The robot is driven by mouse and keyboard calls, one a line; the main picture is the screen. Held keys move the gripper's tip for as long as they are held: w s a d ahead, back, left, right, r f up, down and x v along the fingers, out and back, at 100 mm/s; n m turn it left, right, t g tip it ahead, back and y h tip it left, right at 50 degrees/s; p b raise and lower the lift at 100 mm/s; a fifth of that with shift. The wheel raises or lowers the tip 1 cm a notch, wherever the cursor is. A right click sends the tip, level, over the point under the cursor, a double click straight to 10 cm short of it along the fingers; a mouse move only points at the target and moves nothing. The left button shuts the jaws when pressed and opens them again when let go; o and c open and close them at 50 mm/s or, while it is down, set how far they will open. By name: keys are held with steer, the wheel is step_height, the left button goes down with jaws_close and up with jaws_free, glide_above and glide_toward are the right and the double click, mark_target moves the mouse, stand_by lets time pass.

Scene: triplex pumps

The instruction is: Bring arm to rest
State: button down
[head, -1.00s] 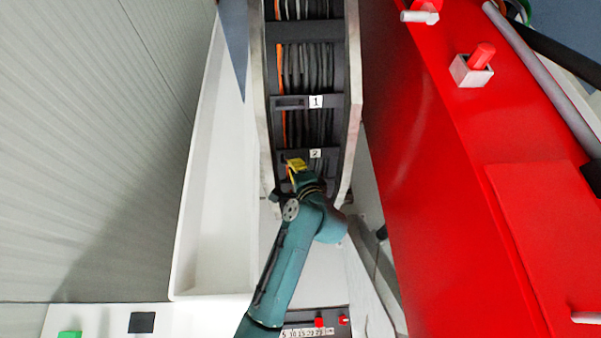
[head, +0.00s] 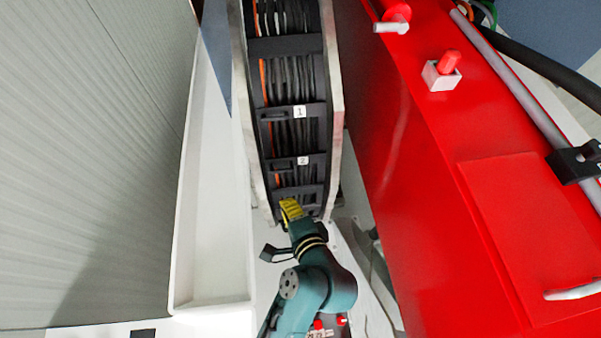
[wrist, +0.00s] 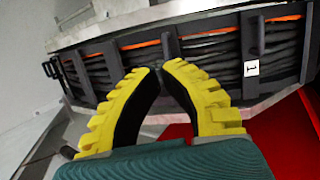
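My arm is teal, and my gripper (head: 291,209) with its yellow fingers is at the lower end of the cable carrier in the head view. In the wrist view my gripper (wrist: 160,68) has its two yellow fingers with black pads drawn together at the tips. Nothing is seen held between them. The cable carrier (head: 298,160), a dark frame with black and orange cables and number labels, lies beyond the fingertips. It also crosses the wrist view (wrist: 215,53). Whether the fingertips touch the carrier cannot be told.
A large red housing (head: 440,210) runs along the right, with a red-capped fitting (head: 442,72) and a grey pipe (head: 520,100) on it. A white trough (head: 210,240) and a grey ribbed wall (head: 90,170) are on the left. Pale floor shows beside my arm.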

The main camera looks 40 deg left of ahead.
steer(key=w+d+r+n+t+h+p, duration=0.1)
steer(key=w+d+r+t, duration=0.4)
steer(key=r, duration=0.5)
steer(key=w+d+r+t+h, duration=0.1)
steer(key=w+d+r+t, duration=0.1)
steer(key=w+d+r, duration=0.7)
steer(key=s+d+r+n+t+h, duration=0.1)
steer(key=s+d+r+t+h, duration=0.2)
steer(key=r, duration=0.4)
steer(key=s+d+r+n+t+h, duration=0.2)
steer(key=s+d+r+t+h, duration=0.1)
steer(key=r, duration=0.5)
steer(key=s+d+r+n+t+h, duration=0.2)
steer(key=s+d+r+t+h, duration=0.1)
steer(key=r, duration=0.5)
steer(key=s+d, duration=0.1)
steer(key=d, duration=0.1)
steer(key=shift+d+r+h, duration=0.25)
steer(key=shift+d+h, duration=0.05)
steer(key=shift+h, duration=0.1)
